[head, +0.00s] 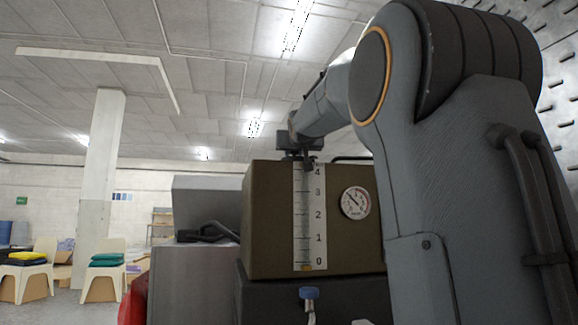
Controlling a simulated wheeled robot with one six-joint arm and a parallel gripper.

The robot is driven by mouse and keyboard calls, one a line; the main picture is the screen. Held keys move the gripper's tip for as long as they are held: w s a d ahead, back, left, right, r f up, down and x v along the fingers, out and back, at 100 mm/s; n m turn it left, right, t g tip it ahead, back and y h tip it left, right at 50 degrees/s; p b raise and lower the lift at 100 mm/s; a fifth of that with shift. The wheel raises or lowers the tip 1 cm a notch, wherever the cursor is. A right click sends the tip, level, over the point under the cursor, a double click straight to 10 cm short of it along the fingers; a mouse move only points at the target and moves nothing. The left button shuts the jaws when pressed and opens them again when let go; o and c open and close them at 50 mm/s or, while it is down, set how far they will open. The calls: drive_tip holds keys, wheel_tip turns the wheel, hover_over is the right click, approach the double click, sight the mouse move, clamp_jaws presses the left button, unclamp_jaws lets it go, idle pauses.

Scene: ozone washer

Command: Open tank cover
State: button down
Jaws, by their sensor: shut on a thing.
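The tank (275,222) is a brown box in the middle of the head view. A white level scale numbered 0 to 4 (310,225) and a round dial gauge (355,203) are on its front. My gripper (308,164) points down at the tank's top front edge, just above the scale, and is shut on the tank cover's edge or handle there. The grip itself is small and dark. The cover's top surface is hidden by the low viewpoint, and I see no clear gap under it. My arm hides the tank's right side.
A grey machine (195,285) with a raised grey panel (207,203) stands left of the tank. A blue-topped valve (309,293) is below the tank. A red object (133,300) is at the lower left. Chairs (105,267) and a pillar (100,185) are farther back.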

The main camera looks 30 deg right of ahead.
drive_tip(key=shift+s+a+r+b, duration=0.1)
drive_tip(key=shift+s+a+b, duration=0.1)
drive_tip(key=shift+b, duration=0.75)
drive_tip(key=shift+d, duration=0.1)
drive_tip(key=c, duration=1.5)
unclamp_jaws()
drive_tip(key=shift+s+d, duration=0.1)
drive_tip(key=shift+d, duration=0.05)
drive_tip(key=shift+c, duration=0.2)
drive_tip(key=shift+s+a, duration=0.1)
drive_tip(key=shift+a, duration=0.15)
drive_tip(key=shift+v, duration=3.7)
